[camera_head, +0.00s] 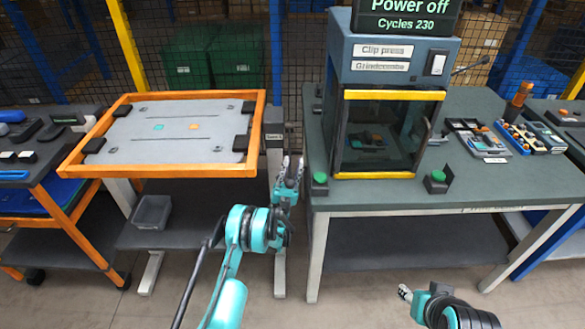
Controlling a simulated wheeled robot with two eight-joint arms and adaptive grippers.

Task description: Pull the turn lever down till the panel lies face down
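The turn lever (290,128) appears as a short dark upright piece right of the frame, beside a small label. My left gripper (292,163) points up just below it, with its fingers apart; I cannot tell whether they touch the lever. My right gripper (404,292) is low at the bottom right, away from everything; its finger gap is too small to tell.
A clip press (393,66) stands on the grey bench (470,190) at the right, close to my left gripper. Two green buttons are at the bench front. A grey bin (152,212) is under the frame. An orange cart (72,238) stands at the left.

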